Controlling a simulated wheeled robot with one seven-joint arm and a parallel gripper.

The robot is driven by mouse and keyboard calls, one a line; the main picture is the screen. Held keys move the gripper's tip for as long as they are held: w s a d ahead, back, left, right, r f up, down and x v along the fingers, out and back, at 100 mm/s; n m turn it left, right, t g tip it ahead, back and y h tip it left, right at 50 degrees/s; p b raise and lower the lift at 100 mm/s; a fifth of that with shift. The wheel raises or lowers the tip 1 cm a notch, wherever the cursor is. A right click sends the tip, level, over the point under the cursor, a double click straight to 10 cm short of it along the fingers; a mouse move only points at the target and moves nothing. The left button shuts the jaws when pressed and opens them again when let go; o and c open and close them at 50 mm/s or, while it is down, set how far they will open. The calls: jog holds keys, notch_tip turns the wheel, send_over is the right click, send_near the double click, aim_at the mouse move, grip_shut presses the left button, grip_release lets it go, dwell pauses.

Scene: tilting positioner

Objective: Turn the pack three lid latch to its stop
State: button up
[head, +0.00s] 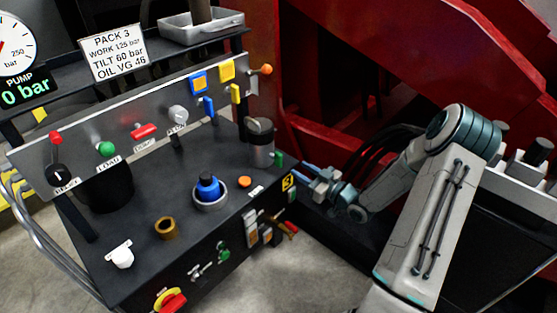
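The pack three bench (140,235) is a dark box with a yellow "3" label (288,182) at its right corner. No part is clearly marked as the lid latch, so I cannot tell which one it is. Small fittings on the front face include a grey T-handle (202,271), a green fitting (222,252) and a red-orange handle (289,229). My gripper (304,170) points left just beyond the right edge of the bench, near a small green part (278,158). Its fingers are small and seen from the side; whether they touch anything is unclear.
A sloped panel (75,145) carries a black knob, a green knob, a red lever and a grey knob. A blue-capped fitting (208,188), a brass ring (167,228) and a clear cylinder (260,142) stand on the top. A large red frame (400,50) rises behind my arm.

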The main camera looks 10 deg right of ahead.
aim_at(282, 158)
jog(key=b+x, duration=0.2)
jog(key=x, duration=0.8)
jog(key=shift+w+a, duration=0.15)
jog(key=shift+w, duration=0.05)
grip_shut()
